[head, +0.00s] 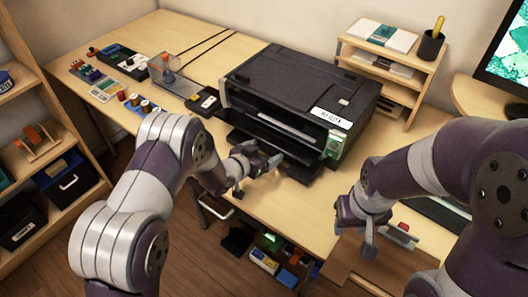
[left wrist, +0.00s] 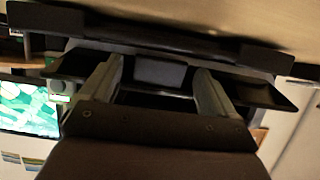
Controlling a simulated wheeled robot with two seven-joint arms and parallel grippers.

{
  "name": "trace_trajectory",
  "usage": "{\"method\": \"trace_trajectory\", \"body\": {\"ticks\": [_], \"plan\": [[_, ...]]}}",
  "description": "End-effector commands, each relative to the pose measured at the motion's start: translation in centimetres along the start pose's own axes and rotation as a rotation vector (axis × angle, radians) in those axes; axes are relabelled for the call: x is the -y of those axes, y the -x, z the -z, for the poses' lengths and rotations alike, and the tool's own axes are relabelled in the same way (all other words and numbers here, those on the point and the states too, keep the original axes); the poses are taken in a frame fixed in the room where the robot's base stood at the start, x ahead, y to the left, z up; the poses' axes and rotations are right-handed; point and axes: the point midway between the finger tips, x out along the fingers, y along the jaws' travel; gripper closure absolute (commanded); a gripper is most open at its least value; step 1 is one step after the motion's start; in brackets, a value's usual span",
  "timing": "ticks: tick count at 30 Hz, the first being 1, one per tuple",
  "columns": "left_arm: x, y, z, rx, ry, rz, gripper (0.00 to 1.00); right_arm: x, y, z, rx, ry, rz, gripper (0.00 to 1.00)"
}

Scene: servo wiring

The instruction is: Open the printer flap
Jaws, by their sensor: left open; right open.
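The black printer (head: 300,85) stands on the desk, with a white label and a small lit panel on its front right. Its front shows a dark recess with a grey strip and a tray-like part low down; I cannot tell exactly where the flap's edges are. My left gripper (head: 262,166) is open just in front of the printer's lower front. In the left wrist view its two fingers (left wrist: 158,78) are spread before the printer's dark front parts (left wrist: 160,45); contact cannot be told. My right gripper (head: 354,232) is open and empty near the desk's front edge, right of the printer.
A wooden shelf (head: 390,62) with papers and a pen cup (head: 431,45) stands behind right, beside a monitor (head: 508,55). Small parts, spools (head: 140,103) and a clear box (head: 172,75) lie left of the printer. Bins (head: 265,258) are below the desk.

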Motion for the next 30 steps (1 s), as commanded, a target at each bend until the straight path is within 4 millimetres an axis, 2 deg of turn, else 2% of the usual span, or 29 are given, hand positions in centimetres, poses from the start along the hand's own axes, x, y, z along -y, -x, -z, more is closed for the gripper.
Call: {"method": "trace_trajectory", "body": {"ticks": [11,18,20,26,30], "plan": [[0.0,-0.7,0.0,0.001,0.001,0.001,0.11,0.0,0.0,0.0,0.000,0.000,0.000,0.57],[0.0,-0.7,0.0,0.001,0.000,0.001,0.89,0.0,0.0,0.0,0.000,0.000,0.000,0.57],[0.0,-0.6,0.1,0.004,0.000,0.001,0.91,0.0,0.1,0.0,0.000,0.000,0.000,0.57],[0.0,-0.1,2.2,0.117,-0.001,-0.001,0.91,0.0,3.6,0.5,0.000,0.000,0.000,0.57],[0.0,-0.3,2.6,0.125,0.000,0.000,0.91,0.0,3.5,0.4,0.000,0.000,0.000,0.57]]}}
